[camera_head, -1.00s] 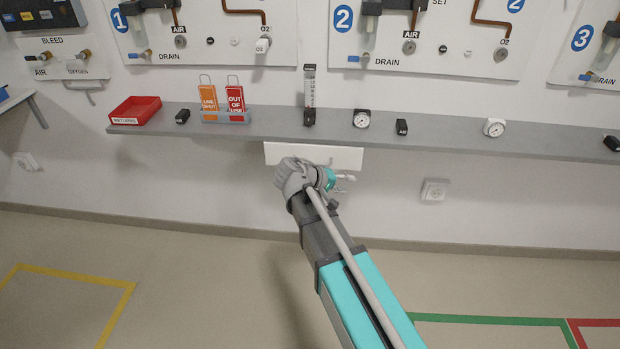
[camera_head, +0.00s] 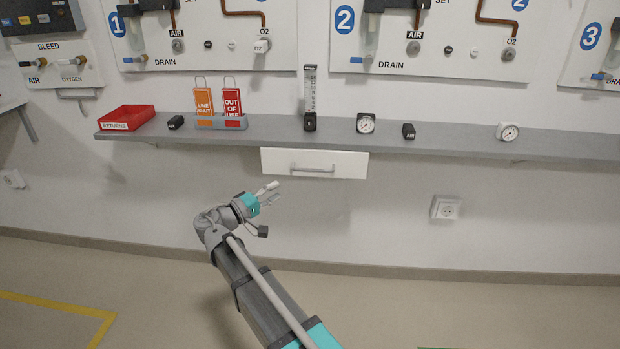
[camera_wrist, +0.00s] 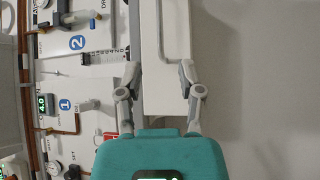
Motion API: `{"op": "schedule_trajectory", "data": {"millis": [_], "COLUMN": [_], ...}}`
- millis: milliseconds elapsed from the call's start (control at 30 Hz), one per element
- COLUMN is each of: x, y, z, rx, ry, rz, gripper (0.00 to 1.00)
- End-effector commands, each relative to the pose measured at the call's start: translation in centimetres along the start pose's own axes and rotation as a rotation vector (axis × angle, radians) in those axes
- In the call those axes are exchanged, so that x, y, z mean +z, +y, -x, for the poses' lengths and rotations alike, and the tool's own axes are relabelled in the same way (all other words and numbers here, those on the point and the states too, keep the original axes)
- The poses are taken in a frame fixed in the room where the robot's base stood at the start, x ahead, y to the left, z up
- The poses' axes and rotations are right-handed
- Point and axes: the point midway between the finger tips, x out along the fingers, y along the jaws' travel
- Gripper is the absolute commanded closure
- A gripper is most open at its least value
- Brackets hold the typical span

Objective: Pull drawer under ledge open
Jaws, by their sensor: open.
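The white drawer (camera_head: 345,164) hangs under the grey ledge (camera_head: 450,146), with a grey bar handle (camera_head: 313,170) across its front. It looks shut; no open inside shows. My gripper (camera_head: 275,192) is open and empty, below and left of the handle in the head view, apart from it. In the wrist view the drawer (camera_wrist: 152,25) stands upright in the turned picture, beyond the open fingers of my gripper (camera_wrist: 159,68).
On the ledge stand a red returns tray (camera_head: 127,123), orange and red tags in a holder (camera_head: 222,123), a flowmeter (camera_head: 310,100) and gauges (camera_head: 366,124). A wall socket (camera_head: 447,208) is at right. The floor below is clear around my arm.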

Motion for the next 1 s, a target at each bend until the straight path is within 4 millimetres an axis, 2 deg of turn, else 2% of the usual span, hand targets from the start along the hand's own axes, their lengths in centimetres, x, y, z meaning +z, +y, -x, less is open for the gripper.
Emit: {"op": "schedule_trajectory", "data": {"millis": [367,567,767,1000], "x": [0.0,0.0,0.0,0.0], "y": [0.0,0.1,0.1,0.1], "z": [-0.1,-0.7,-2.6,-6.1], "rx": [0.001,0.000,0.001,0.000], "ry": [0.000,0.000,-0.003,-0.003], "rz": [0.000,0.000,0.001,0.001], "gripper": [0.52,0.52,0.52,0.52]}}
